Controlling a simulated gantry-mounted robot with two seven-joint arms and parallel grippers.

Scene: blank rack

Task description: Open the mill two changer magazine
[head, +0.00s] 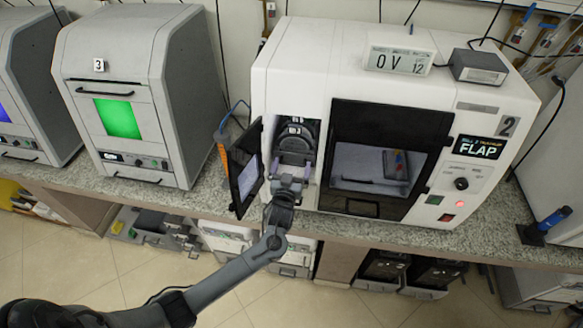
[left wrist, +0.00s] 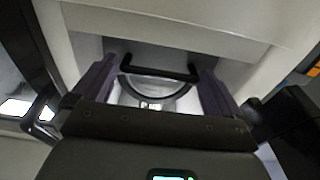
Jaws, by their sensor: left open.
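Mill two is the white machine (head: 385,60) with the "2" label and a "FLAP" display (head: 479,147). At its left, a dark flap door (head: 244,166) stands swung open. Behind it, the changer magazine (head: 297,130) shows as a dark rounded unit inside the narrow opening. My left gripper (head: 288,182) is open at the front of this opening and hides its lower part. In the left wrist view, a black bar handle (left wrist: 160,72) lies between the two spread fingers of my left gripper (left wrist: 155,84). I cannot tell whether the fingers touch it. My right gripper is not in view.
The mill's dark main window (head: 385,150) is right of the opening. A grey machine labelled 3 (head: 130,95) with a green screen stands to the left. A sign (head: 400,60) and a small box (head: 478,67) sit on top. The speckled counter (head: 190,205) has a narrow front edge.

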